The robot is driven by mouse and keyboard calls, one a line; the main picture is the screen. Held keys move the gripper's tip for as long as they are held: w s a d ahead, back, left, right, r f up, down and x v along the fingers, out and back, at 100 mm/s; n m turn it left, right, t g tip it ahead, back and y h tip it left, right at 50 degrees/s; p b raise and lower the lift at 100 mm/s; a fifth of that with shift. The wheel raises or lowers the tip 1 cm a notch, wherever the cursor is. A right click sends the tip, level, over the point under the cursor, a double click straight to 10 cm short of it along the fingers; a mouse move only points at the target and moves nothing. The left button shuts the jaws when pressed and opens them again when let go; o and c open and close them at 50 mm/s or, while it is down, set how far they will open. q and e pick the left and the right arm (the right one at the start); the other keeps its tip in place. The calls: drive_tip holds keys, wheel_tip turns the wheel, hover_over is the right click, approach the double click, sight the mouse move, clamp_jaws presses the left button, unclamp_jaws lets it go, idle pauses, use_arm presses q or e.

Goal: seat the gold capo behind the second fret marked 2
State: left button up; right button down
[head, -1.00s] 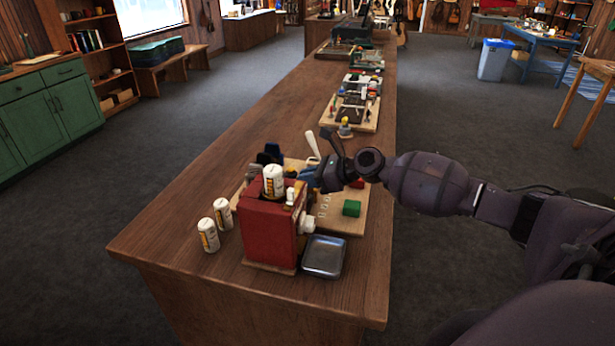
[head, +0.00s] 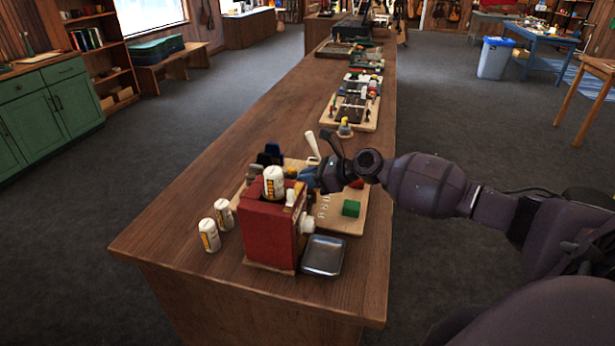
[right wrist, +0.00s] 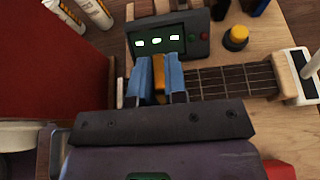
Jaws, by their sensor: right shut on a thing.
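My right gripper (right wrist: 159,66) points at the workboard in the right wrist view, its two blue fingers shut on the gold capo (right wrist: 159,78). The capo is upright between the fingers, at the left end of the visible part of the dark fretboard (right wrist: 228,80). The fingers hide that stretch of neck, so I cannot tell whether the capo touches the strings. No fret number 2 can be read. In the head view my right gripper (head: 312,180) is behind the red box, which hides most of the neck. My left gripper is not in view.
The red box (head: 268,230) stands close in front of my gripper, with a bottle (head: 273,184) on top. Two bottles (head: 209,236) stand left of it. A lit display (right wrist: 157,42) sits behind the capo.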

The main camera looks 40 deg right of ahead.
drive_tip(key=shift+f, duration=0.55)
idle(0.6)
drive_tip(key=c, duration=1.4)
unclamp_jaws()
drive_tip(key=shift+p+v, duration=1.45)
drive_tip(key=shift+v, duration=1.25)
drive_tip(key=shift+p+v, duration=0.4)
drive_tip(key=shift+v, duration=2.4)
